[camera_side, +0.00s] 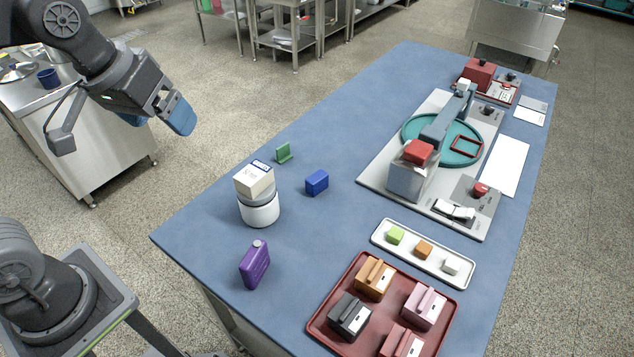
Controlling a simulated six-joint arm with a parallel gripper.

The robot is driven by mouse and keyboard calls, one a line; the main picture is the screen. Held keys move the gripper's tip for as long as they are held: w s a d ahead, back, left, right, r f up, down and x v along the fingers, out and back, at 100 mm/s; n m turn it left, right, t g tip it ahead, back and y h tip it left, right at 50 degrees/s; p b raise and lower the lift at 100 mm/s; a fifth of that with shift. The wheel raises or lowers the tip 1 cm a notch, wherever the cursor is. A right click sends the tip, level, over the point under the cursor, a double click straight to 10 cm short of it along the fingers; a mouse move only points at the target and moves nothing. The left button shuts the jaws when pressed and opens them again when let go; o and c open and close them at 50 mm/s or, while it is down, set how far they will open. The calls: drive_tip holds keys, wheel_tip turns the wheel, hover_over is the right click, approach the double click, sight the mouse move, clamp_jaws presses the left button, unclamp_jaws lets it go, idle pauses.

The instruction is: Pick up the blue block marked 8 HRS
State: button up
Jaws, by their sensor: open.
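A small blue block (317,182) sits on the blue table top, right of a white jar and left of the machine's base plate. I cannot read any marking on it from here. My gripper (170,108) is at the upper left, raised in the air off the table's left side, well apart from the blue block. Its jaws are open. A blue part shows at its end, which looks like a finger, and no held object is visible.
Near the block stand a white jar (259,208) with a cream box on top, a green piece (284,152) and a purple flask (254,265). A white tray (378,241), a red tray (318,325) and the mill (408,178) lie to the right. Table left of the mill's far end is clear.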

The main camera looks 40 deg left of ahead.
drive_tip(key=w+d+n+g, duration=0.15)
drive_tip(key=w+n, duration=0.25)
drive_tip(key=w, duration=0.6)
drive_tip(key=n+g, duration=0.3)
drive_tip(key=n, duration=0.6)
hover_over(320, 178)
wheel_tip(320, 178, down, 18)
wheel_tip(320, 178, down, 14)
drive_tip(key=shift+r, duration=0.15)
drive_tip(key=shift+c, duration=0.4)
drive_tip(key=c, duration=0.9)
